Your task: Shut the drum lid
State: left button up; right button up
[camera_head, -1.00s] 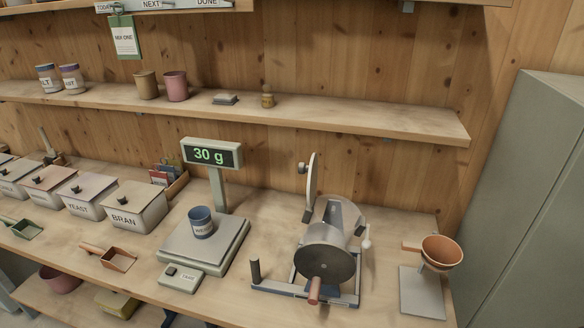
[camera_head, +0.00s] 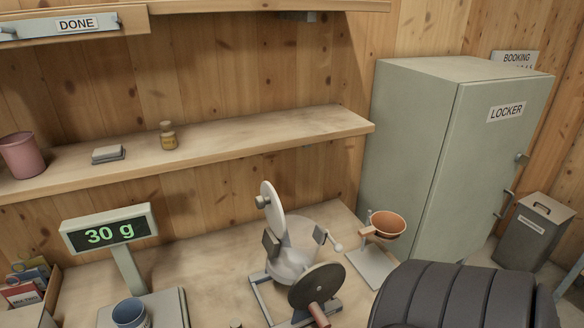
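The feed mixer's drum (camera_head: 292,262) is a pale, see-through cylinder on a grey frame on the bench. Its lid (camera_head: 272,212) is a pale round disc standing upright, open, at the drum's upper left, with a dark knob on its outer face. A dark round plate (camera_head: 317,287) with a reddish-brown handle (camera_head: 318,315) faces me at the front of the drum. A dark ribbed part of my own arm fills the lower right corner. Neither gripper is in view.
A scale with a "30 g" display (camera_head: 109,232) and a blue cup (camera_head: 130,313) stand left of the mixer. An orange funnel (camera_head: 387,224) on a stand is to its right. A green locker (camera_head: 440,160) stands beyond the bench. A shelf (camera_head: 230,140) runs above the bench.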

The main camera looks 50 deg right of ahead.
aim_at(268, 200)
jog(key=z, duration=1.4)
jog(key=k+l+u, duration=0.15)
jog(key=k+l, duration=0.1)
jog(key=k, duration=0.05)
